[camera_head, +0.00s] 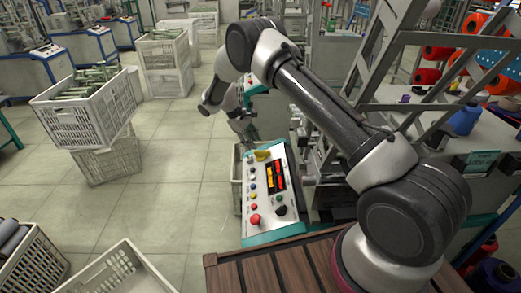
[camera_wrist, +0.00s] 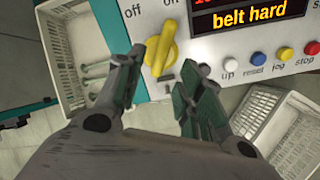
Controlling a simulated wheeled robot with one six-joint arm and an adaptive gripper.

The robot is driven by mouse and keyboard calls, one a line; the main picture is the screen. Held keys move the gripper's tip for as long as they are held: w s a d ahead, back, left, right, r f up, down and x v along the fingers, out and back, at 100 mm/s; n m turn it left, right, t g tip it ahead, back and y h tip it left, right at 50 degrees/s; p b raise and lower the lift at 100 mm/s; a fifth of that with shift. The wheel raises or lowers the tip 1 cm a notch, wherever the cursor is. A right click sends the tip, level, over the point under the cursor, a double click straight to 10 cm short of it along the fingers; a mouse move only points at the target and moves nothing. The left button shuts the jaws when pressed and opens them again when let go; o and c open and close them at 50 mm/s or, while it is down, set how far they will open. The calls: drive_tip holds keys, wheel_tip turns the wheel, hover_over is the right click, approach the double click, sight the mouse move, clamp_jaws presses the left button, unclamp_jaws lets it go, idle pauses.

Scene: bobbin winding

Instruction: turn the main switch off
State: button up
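The main switch is a yellow rotary knob (camera_wrist: 161,48) on a white control panel (camera_wrist: 215,60). Its upper end points toward the partly cut-off label "on"; the label "off" is to its left. In the head view the yellow knob (camera_head: 262,155) sits at the far end of the panel (camera_head: 267,197). My gripper (camera_wrist: 172,72) is open and empty in the wrist view. One finger is left of the knob's lower end, the other right of it; contact cannot be told. In the head view my gripper (camera_head: 243,128) is beyond the panel's far end, small and partly blended with the machine.
A display (camera_wrist: 253,15) reads "belt hard". White, blue, yellow and red buttons (camera_wrist: 285,54) run along the panel's edge. White crates stand left (camera_wrist: 62,45) and right (camera_wrist: 290,140) of the panel. A wooden slatted surface (camera_head: 285,270) lies in front; the left floor has open room.

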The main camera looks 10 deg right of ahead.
sight(259, 151)
drive_tip(key=x, duration=0.6)
drive_tip(key=shift+s+d+f, duration=0.1)
drive_tip(key=shift+d+f, duration=0.15)
drive_tip(key=shift+c, duration=0.3)
clamp_jaws()
